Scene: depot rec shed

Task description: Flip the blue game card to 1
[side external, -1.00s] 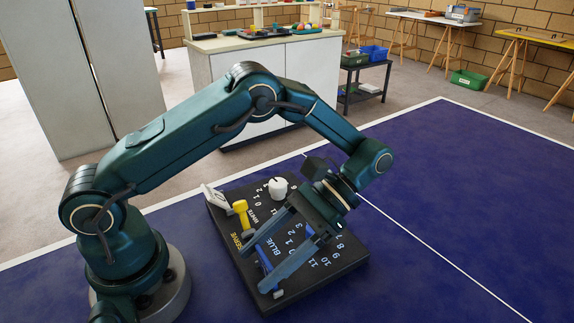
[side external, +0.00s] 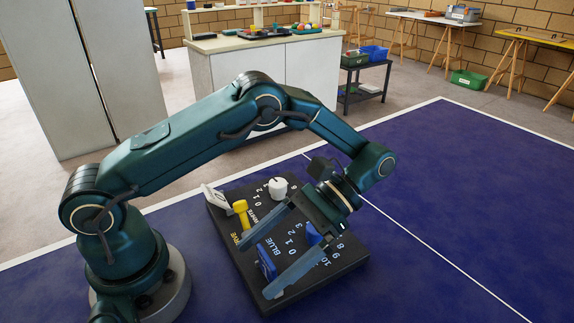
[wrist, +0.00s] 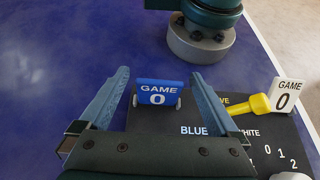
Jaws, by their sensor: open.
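The blue game card (wrist: 158,92) reads "GAME 0" in the wrist view and is tilted on its small mounts at the edge of the black scoreboard (side external: 348,262). It also shows in the side view (side external: 266,260). My gripper (wrist: 160,76) is open, one finger on each side of the blue card with a gap on both sides. In the side view my gripper (side external: 257,266) is low over the board.
A white game card (wrist: 288,96) reading "GAME 0" and a yellow lever (wrist: 256,105) stand beside the blue card. A white knob (side external: 278,188) and a blue part (side external: 313,233) are on the board. The blue table (side external: 450,190) around is clear.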

